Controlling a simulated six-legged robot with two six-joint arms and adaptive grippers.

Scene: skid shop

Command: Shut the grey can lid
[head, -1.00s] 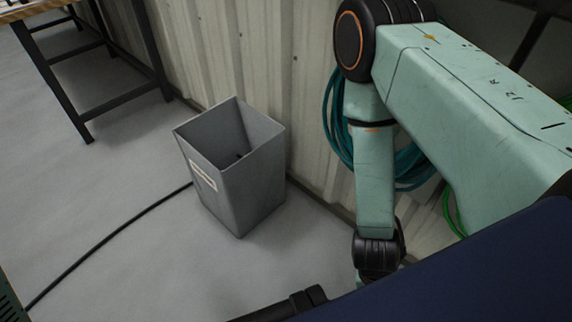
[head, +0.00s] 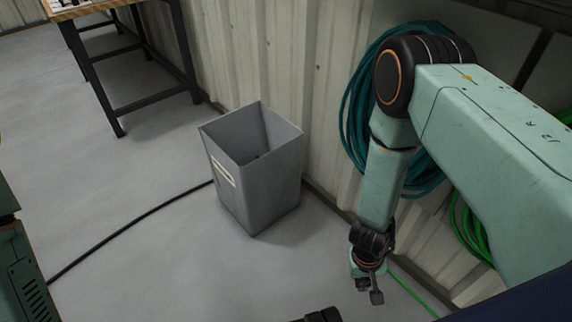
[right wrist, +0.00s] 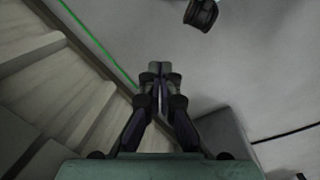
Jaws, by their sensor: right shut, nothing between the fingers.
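The grey can (head: 262,190) is a square, tapered bin with a pale label, standing upright on the floor against the corrugated wall. Its top is open and I can make out no separate lid. A grey block at lower right in the right wrist view (right wrist: 222,135) looks like part of it. My right gripper (head: 370,291) hangs low, to the right of the can and apart from it, near the wall foot. In the right wrist view its fingers (right wrist: 160,70) are together and empty. My left gripper is not in view.
A black cable (head: 130,232) runs over the floor to the can. Teal hose coils (head: 358,110) and a green hose (head: 470,232) hang by the wall on the right. A workbench with dark legs (head: 118,130) stands at back left.

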